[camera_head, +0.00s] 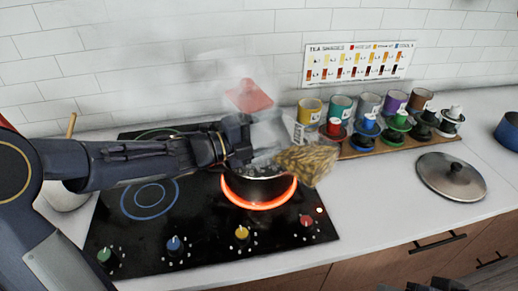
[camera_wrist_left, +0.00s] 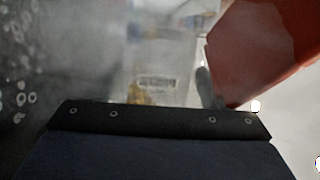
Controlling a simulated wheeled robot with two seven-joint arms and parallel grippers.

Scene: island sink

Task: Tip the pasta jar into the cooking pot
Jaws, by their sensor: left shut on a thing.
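The pasta jar (camera_head: 308,163) is a clear container with yellow-brown pasta gathered in its lower right part. It is tilted above the cooking pot (camera_head: 262,190), which sits on a glowing red ring. My left gripper (camera_head: 240,141) reaches in from the left and is shut on the jar. A red lid-like part (camera_head: 248,96) shows above the gripper; it looms large in the left wrist view (camera_wrist_left: 262,50), where the clear jar (camera_wrist_left: 160,75) is blurred. Steam hides part of the jar and its mouth. Dark parts at the bottom right edge may be my right gripper (camera_head: 435,285).
The black cooktop (camera_head: 205,225) has colored knobs along its front. Several colored tins and small jars stand on a wooden board (camera_head: 375,151) at the back. A glass pot lid (camera_head: 450,178) lies on the clear counter at right. A blue pot (camera_head: 509,131) is at the right edge.

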